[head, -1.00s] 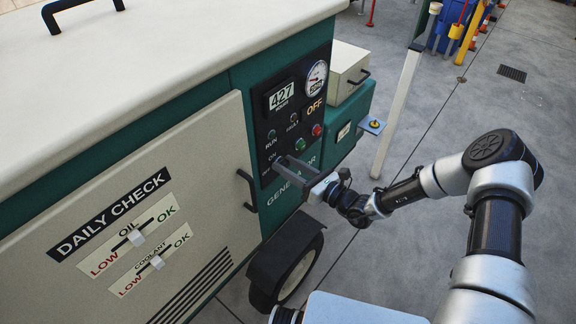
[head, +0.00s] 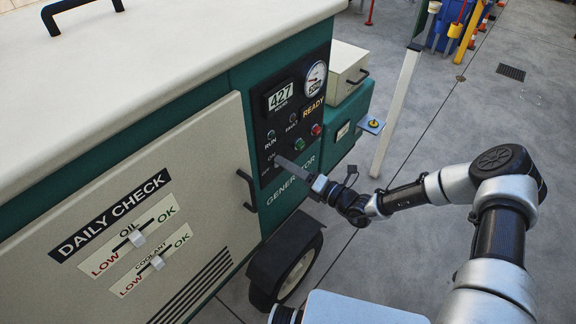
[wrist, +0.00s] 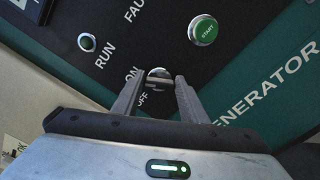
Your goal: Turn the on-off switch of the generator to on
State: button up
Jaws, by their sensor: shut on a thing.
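The generator (head: 215,95) is a green and cream cabinet with a black control panel (head: 267,123) on its right part. The on-off switch (wrist: 158,73) is a small round metal knob beside the ON and OFF labels, seen in the wrist view. My gripper (head: 279,162) reaches the lower part of the panel from the right. In the wrist view my gripper (wrist: 158,85) has one finger on each side of the switch's lever and is shut on it. In the head view my fingers hide the switch. The panel's status display (head: 313,108) reads READY.
A green START button (wrist: 203,30) and a RUN lamp (wrist: 87,42) are close to the switch. A door handle (head: 246,190) sticks out below left of my gripper. A pale post (head: 396,115) stands to the right; the floor beyond is mostly open.

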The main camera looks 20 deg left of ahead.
jog(key=shift+m, duration=0.3)
jog(key=o, duration=1)
jog(key=shift+o, duration=0.2)
jog(key=v, duration=1.7)
jog(key=shift+s+d, duration=0.2)
jog(key=shift+d, duration=0.05)
jog(key=shift+f, duration=0.1)
